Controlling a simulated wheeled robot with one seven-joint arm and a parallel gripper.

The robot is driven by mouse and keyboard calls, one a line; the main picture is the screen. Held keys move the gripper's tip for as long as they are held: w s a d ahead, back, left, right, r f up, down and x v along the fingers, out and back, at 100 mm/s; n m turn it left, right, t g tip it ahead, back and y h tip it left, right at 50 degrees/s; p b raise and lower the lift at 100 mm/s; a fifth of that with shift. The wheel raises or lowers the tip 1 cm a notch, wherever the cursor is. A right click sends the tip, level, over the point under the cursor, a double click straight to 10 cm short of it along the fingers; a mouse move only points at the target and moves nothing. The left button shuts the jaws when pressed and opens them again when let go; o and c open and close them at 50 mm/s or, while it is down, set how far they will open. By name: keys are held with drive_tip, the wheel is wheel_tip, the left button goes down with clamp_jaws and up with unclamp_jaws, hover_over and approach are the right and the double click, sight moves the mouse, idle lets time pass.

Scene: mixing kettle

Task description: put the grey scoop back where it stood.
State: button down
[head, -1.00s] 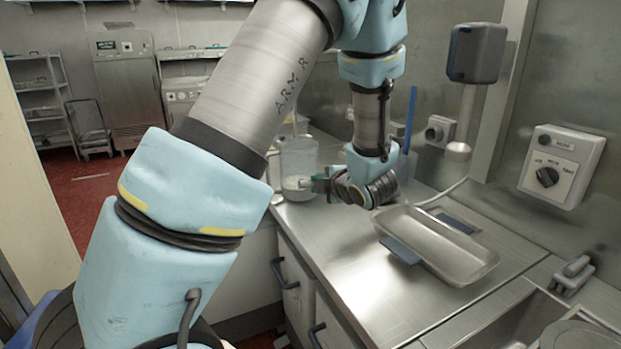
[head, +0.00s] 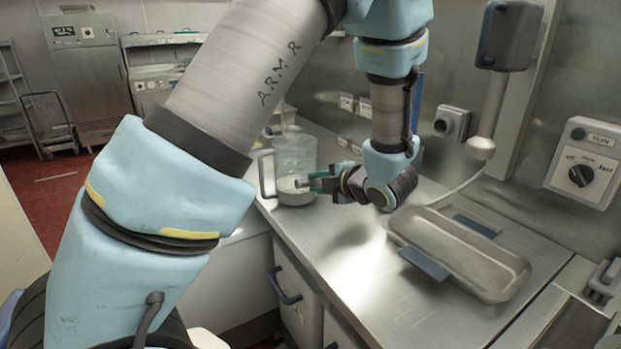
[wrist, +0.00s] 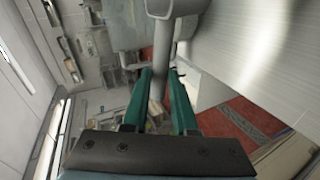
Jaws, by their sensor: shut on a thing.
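The grey scoop (wrist: 171,50) shows in the wrist view as a grey bar between the green fingers, with a wider grey part at the top edge. My gripper (wrist: 160,78) is shut on this bar. In the head view my gripper (head: 312,184) lies level above the counter, its fingers pointing left, in front of or beside a clear container (head: 295,152). A pale round shape (head: 296,191) shows at the container's base. I cannot make out the scoop clearly in the head view.
A steel tray (head: 465,255) lies on the counter (head: 345,270) to the right of my gripper. Bare counter lies in front of the gripper. The counter's left edge is near the container.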

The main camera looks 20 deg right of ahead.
drive_tip(key=shift+f+b, duration=3.45)
drive_tip(key=shift+f, duration=1.2)
drive_tip(key=shift+f+b, duration=0.3)
drive_tip(key=shift+b, duration=0.1)
drive_tip(key=c, duration=0.6)
unclamp_jaws()
drive_tip(key=shift+o, duration=0.2)
drive_tip(key=o, duration=0.4)
